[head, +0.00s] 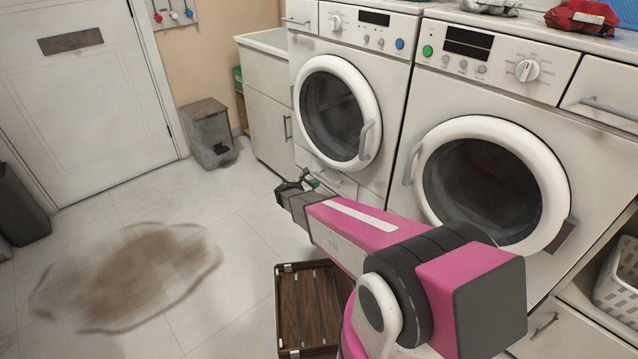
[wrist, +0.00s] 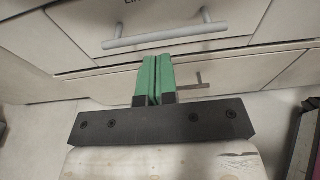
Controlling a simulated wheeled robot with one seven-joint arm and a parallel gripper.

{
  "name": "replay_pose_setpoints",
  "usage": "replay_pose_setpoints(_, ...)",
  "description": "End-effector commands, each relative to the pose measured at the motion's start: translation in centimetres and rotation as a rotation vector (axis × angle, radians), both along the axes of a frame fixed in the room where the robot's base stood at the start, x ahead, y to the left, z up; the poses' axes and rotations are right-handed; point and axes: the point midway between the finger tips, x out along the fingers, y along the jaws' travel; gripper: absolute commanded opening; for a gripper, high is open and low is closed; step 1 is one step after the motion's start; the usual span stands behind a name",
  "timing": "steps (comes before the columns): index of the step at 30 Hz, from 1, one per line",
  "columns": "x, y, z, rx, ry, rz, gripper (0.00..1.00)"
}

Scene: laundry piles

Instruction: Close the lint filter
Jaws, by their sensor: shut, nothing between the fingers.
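My gripper (head: 306,181) is low in front of the left machine in the head view. In the wrist view its two green fingers (wrist: 154,80) are pressed together with nothing between them. Beyond them is a pale panel with lettering cut off at the top edge, apparently the lint filter front (wrist: 225,20). Its grey bar handle (wrist: 165,36) lies just above the fingertips in the picture. I cannot tell whether the fingers touch the panel, or how far it stands out. In the head view, my gripper and arm partly hide the low panel (head: 345,187) under the left machine's door.
The left machine (head: 372,70) and right machine (head: 400,172) have shut round doors. A brown wooden crate (head: 279,305) stands on the floor beside my arm. A grey bin (head: 209,140) stands near the white door (head: 85,110). The floor at left is open, with a brown stain.

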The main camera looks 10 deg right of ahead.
Motion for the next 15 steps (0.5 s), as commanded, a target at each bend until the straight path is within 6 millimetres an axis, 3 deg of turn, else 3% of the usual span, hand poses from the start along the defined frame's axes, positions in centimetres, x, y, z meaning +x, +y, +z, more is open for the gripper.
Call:
replay_pose_setpoints(6, -2.8, 4.0, 1.0, 0.001, 0.0, 0.004, 0.0)
replay_pose_setpoints(15, -4.8, 7.1, 1.7, 0.002, 0.001, 0.002, 0.0)
